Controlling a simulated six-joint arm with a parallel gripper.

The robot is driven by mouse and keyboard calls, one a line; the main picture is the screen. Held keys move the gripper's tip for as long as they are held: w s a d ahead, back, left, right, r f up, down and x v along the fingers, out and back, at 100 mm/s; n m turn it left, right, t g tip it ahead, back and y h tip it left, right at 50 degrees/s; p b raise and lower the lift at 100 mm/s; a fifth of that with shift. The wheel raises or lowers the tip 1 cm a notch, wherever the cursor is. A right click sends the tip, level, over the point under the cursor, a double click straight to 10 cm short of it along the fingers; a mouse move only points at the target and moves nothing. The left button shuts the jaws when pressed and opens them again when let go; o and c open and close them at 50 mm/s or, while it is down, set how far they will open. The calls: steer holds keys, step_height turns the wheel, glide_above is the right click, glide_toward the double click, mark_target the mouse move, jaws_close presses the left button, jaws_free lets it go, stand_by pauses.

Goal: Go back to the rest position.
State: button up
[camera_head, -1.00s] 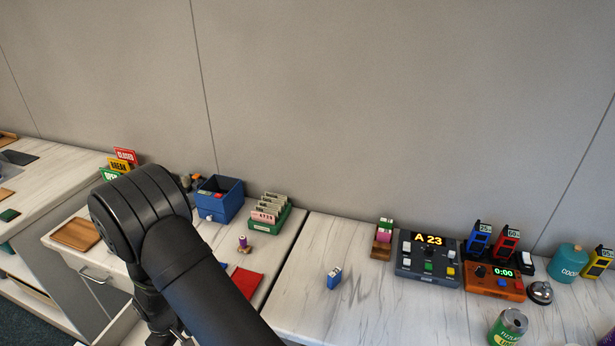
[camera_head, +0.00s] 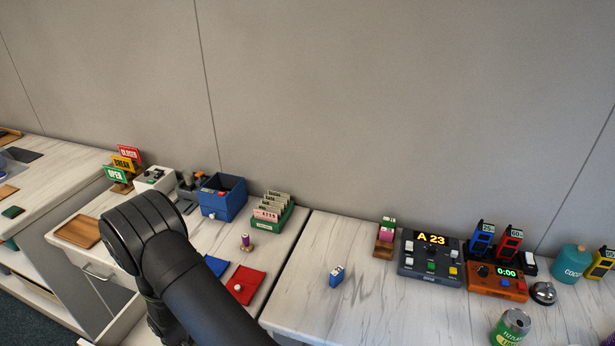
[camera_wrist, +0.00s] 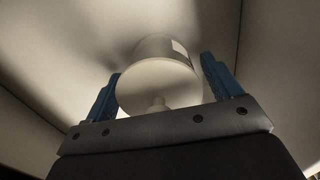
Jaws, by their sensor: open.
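My gripper (camera_wrist: 162,66) shows in the wrist view with its two blue fingers spread apart. A pale round object (camera_wrist: 158,84) with a small knob on its face shows between and beyond the fingers. I cannot tell whether the fingers touch it. In the head view my dark arm reaches down at the lower left, and my gripper is hidden behind it or below the frame.
Near my arm are upright signs (camera_head: 123,164), a white box (camera_head: 155,179), a blue bin (camera_head: 222,197), a card rack (camera_head: 270,213) and a red cloth (camera_head: 246,284). A small blue item (camera_head: 337,276) stands on the right counter (camera_head: 310,300). Consoles (camera_head: 430,256) stand further right.

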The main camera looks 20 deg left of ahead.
step_height(320, 180, up, 33)
steer(key=w+d, duration=0.1)
steer(key=w, duration=0.1)
steer(key=shift+d, duration=0.25)
stand_by(0.4)
steer(key=shift+w+f, duration=0.1)
